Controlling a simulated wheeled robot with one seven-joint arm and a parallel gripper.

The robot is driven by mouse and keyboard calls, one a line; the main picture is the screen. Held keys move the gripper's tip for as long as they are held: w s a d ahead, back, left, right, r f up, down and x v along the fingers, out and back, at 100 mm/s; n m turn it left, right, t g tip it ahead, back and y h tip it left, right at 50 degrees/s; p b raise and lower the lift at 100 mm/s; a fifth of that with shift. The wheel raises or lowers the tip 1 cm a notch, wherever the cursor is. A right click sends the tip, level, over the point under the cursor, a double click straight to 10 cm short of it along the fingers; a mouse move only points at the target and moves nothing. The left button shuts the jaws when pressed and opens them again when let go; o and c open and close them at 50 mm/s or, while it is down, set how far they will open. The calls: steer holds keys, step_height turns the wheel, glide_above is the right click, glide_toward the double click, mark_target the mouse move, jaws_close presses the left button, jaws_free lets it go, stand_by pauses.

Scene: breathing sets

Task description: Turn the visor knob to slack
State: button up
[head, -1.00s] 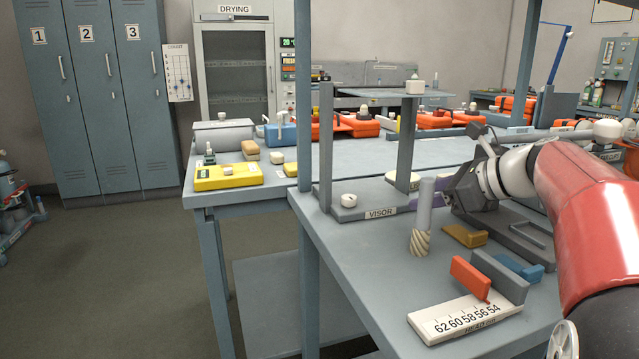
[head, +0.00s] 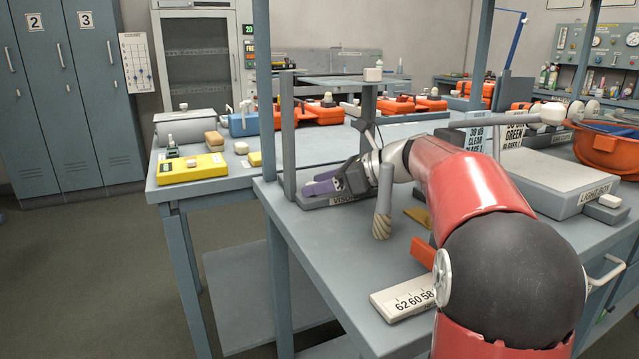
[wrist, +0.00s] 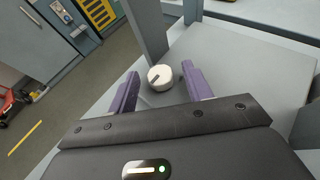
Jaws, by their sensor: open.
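The visor knob is a round white dial with a dark pointer line. It shows in the wrist view (wrist: 160,77), between and just beyond the tips of my gripper's two purple fingers (wrist: 160,85). The fingers stand apart on either side of it, and I cannot tell whether they touch it. In the head view my gripper (head: 318,188) is low over the left end of the grey VISOR stand base (head: 345,199) and hides the knob. No slack marking can be read.
A grey post (head: 289,135) of the stand rises close beside my gripper. A pale cylinder with a ribbed foot (head: 382,205) stands right of it. A white number scale (head: 405,298) lies nearer the front. The yellow case (head: 192,167) is on the farther table.

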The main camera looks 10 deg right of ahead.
steer(key=shift+w+a, duration=0.1)
steer(key=shift+a, duration=0.1)
steer(key=shift+c, duration=0.4)
steer(key=c, duration=0.9)
steer(key=n+g, duration=0.1)
steer(key=n+g+y, duration=0.1)
steer(key=shift+w+d+f+n+g, duration=0.1)
steer(key=shift+w+d+n+g, duration=0.05)
steer(key=shift+w+n+g, duration=0.2)
steer(key=shift+s+n+g+y, duration=0.1)
steer(key=shift+n+g+y, duration=0.5)
steer(key=shift+n+g, duration=0.55)
steer(key=o, duration=1)
